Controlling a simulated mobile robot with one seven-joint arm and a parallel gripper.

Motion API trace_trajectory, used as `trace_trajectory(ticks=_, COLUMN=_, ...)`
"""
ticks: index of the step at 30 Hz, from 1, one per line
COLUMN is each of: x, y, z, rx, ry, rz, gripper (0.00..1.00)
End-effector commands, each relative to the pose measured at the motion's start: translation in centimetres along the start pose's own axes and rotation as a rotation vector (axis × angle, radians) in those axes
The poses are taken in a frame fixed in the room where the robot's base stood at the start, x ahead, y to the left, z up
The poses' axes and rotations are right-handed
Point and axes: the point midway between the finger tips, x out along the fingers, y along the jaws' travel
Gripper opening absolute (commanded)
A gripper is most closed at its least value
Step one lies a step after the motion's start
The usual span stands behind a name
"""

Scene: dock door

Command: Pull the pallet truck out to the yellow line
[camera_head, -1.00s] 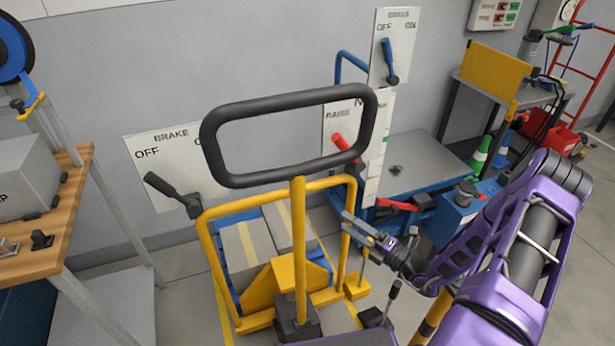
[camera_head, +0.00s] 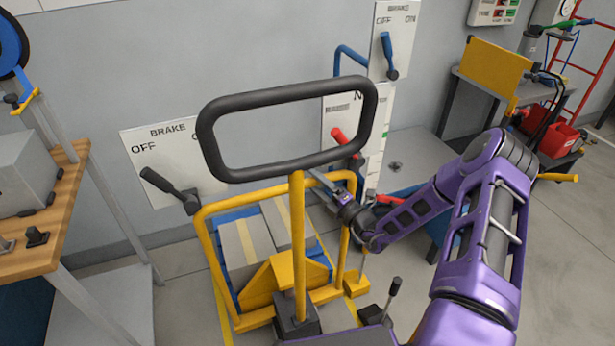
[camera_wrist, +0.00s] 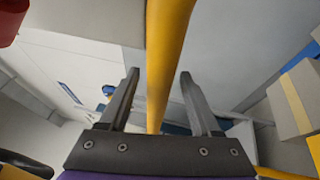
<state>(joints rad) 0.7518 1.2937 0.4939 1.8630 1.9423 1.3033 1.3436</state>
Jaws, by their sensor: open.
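The pallet truck has a yellow tube frame (camera_head: 207,240) and an upright yellow post (camera_head: 299,240) topped by a black loop handle (camera_head: 225,165). It carries strapped grey boxes (camera_head: 240,245). My gripper (camera_head: 318,177) is behind the lower right part of the loop, near the frame's upper right corner. In the wrist view my gripper (camera_wrist: 160,95) is open, and a yellow bar (camera_wrist: 168,50) runs between its fingers as seen there. I cannot tell whether it touches them. A yellow floor strip (camera_head: 224,312) shows left of the truck.
A brake panel with a black lever (camera_head: 170,190) is on the wall at left. A wooden bench (camera_head: 45,230) stands left. A red lever (camera_head: 345,143) and another brake lever (camera_head: 389,57) are behind the handle. Floor at right (camera_head: 570,250) is clear.

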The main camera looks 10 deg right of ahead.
Motion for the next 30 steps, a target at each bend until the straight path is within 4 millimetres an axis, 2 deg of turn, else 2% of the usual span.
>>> trace_trajectory(ticks=1, x=0.8, y=0.0, z=-0.1, rx=-0.002, ry=0.003, rz=0.002, gripper=0.64)
trace_trajectory(ticks=6, x=2.3, y=-0.1, z=0.0, rx=-0.001, ry=0.002, rz=-0.001, gripper=0.64)
trace_trajectory(ticks=16, x=2.6, y=0.0, z=0.0, rx=0.0, ry=0.0, rz=-0.001, gripper=0.64)
trace_trajectory(ticks=17, x=2.6, y=0.0, z=0.0, rx=0.0, ry=0.0, rz=-0.001, gripper=0.61)
trace_trajectory(ticks=27, x=2.6, y=0.0, z=0.0, rx=-0.001, ry=0.0, rz=-0.001, gripper=0.0)
trace_trajectory(ticks=30, x=2.6, y=0.0, z=0.0, rx=-0.001, ry=0.001, rz=-0.001, gripper=0.0)
